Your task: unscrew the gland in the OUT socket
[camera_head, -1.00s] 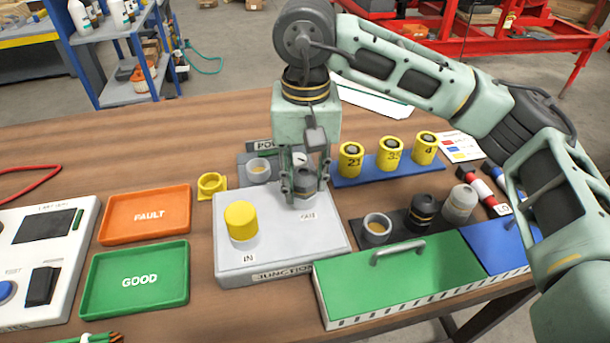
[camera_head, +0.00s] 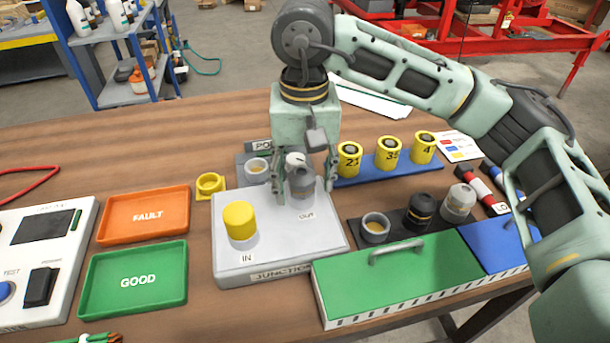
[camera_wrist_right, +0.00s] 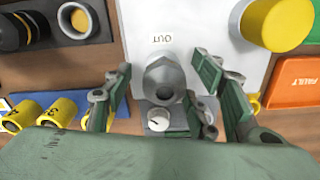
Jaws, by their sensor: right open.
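The junction box (camera_head: 280,262) is a pale grey block with an IN and an OUT socket. A grey gland (camera_head: 302,186) with a hexagonal body sits upright in the OUT socket; it also shows in the right wrist view (camera_wrist_right: 164,80). A yellow cap (camera_head: 240,221) stands on the IN socket. My right gripper (camera_head: 305,195) points down over the gland, its fingers open on both sides of it. In the right wrist view the open fingers (camera_wrist_right: 163,105) stand apart from the gland, with gaps on each side. My left gripper is not in view.
The orange FAULT tray (camera_head: 145,214) and green GOOD tray (camera_head: 135,278) lie left of the box. A yellow ring (camera_head: 210,184) stands behind it. Numbered yellow parts (camera_head: 388,153) stand on a blue strip to the right. A green lid with a handle (camera_head: 400,280) lies front right.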

